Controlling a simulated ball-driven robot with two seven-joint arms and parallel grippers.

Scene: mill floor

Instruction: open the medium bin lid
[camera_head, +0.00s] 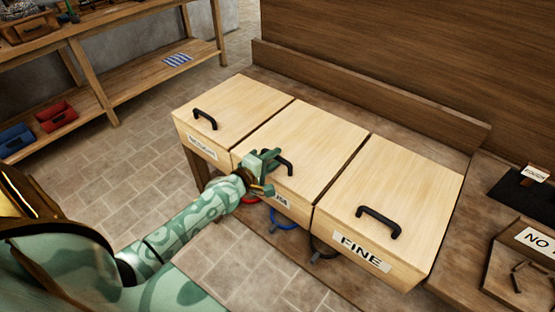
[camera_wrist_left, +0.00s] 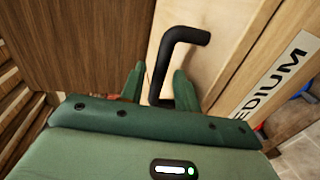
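The medium bin (camera_head: 305,150) is the middle of three wooden bins, with its pale lid closed and a black bar handle (camera_head: 286,161) near the lid's front edge. Its label (camera_wrist_left: 272,75) shows at right in the left wrist view and is partly covered in the head view. My left gripper (camera_head: 268,165) is at this handle. In the left wrist view its two green fingers (camera_wrist_left: 159,85) stand apart on either side of one leg of the handle (camera_wrist_left: 180,45), with a small gap showing on each side. My right gripper is not in view.
The left bin (camera_head: 235,110) and the FINE bin (camera_head: 390,195) stand close on both sides, lids closed, each with a black handle. A wooden back wall (camera_head: 400,60) rises behind. A tray with dark pieces (camera_head: 525,275) lies at right. Shelves (camera_head: 130,85) stand at left.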

